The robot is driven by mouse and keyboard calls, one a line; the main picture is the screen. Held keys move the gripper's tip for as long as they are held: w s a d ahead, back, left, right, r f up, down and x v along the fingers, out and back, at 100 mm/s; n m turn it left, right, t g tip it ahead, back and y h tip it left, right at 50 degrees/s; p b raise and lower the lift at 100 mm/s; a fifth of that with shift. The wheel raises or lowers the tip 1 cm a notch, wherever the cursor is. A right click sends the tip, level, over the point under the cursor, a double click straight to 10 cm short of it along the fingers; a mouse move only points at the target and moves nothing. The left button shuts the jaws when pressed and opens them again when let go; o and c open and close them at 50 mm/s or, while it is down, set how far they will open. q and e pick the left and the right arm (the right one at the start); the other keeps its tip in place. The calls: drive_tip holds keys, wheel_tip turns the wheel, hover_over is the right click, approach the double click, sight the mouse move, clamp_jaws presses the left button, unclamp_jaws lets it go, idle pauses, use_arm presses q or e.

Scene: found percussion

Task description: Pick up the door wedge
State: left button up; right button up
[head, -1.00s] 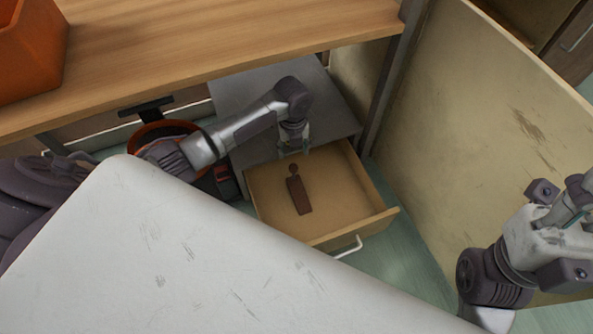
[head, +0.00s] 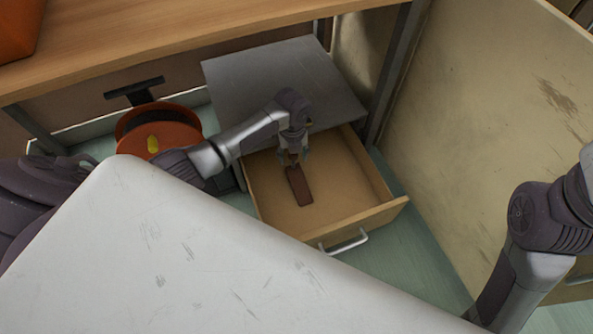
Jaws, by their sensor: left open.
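The door wedge (head: 300,187) is a dark brown, narrow piece lying on the floor of the open wooden drawer (head: 340,213). My left gripper (head: 294,158) points down into the drawer, open, right at the far end of the wedge. The fingers hide that end, and I cannot tell whether they touch it. Of my right arm, only links show at the right edge; its gripper is out of the picture.
A beige panel (head: 480,120) stands at right.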

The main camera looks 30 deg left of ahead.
use_arm(q)
clamp_jaws()
drive_tip(key=shift+r, duration=0.15)
idle(0.4)
